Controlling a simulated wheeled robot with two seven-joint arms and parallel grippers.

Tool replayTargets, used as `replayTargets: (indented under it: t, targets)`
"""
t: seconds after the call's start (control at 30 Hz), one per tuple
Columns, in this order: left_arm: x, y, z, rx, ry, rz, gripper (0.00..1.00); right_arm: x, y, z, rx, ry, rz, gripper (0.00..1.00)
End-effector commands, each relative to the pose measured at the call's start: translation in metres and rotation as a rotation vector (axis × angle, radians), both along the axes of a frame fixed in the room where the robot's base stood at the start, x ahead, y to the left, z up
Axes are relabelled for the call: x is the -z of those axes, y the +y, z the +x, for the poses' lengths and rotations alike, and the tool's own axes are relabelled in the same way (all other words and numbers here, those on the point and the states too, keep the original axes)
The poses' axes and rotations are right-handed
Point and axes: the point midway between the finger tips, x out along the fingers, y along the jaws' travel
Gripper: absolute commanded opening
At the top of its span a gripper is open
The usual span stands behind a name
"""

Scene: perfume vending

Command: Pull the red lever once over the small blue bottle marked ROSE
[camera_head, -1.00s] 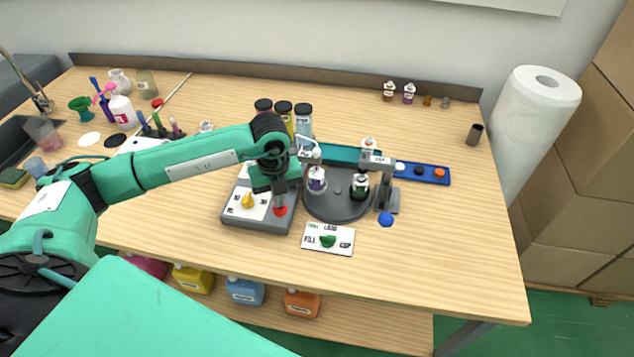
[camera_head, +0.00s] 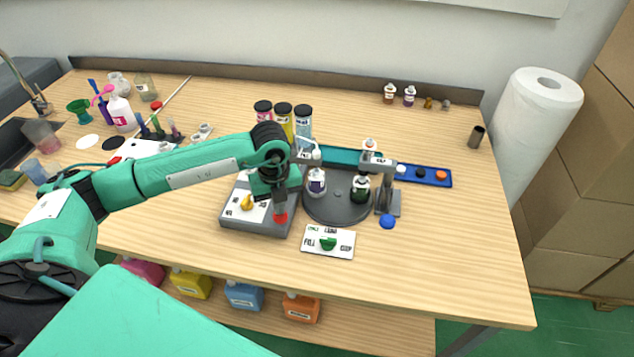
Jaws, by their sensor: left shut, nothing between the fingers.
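My left gripper (camera_head: 280,206) is shut, pointing down at a red piece (camera_head: 281,217) on the front right of a grey control box (camera_head: 236,223). The fingertips are at or just above the red piece; I cannot tell whether they touch, or whether it is the lever. A dark round turntable (camera_head: 337,213) right of the box carries a purple-labelled small bottle (camera_head: 317,187) and a dark green one (camera_head: 360,193). Another small bottle (camera_head: 369,145) shows behind. No blue bottle marked ROSE can be made out; labels are too small. My right gripper is not in view.
Tall pink, yellow and pale blue tubes (camera_head: 303,122) stand behind the box. A white card (camera_head: 343,251) with a green piece lies in front of the turntable. A grey stand with a blue ball (camera_head: 387,222) is at its right. The table's front right is clear.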

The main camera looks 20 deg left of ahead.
Motion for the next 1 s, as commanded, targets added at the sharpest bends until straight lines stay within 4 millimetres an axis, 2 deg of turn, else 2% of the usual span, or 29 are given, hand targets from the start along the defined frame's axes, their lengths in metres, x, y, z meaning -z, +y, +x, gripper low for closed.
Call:
replayTargets:
  t: [1.0]
  targets:
    - [-0.081,0.000,0.000,0.000,-0.001,0.000,0.00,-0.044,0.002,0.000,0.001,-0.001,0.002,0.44]
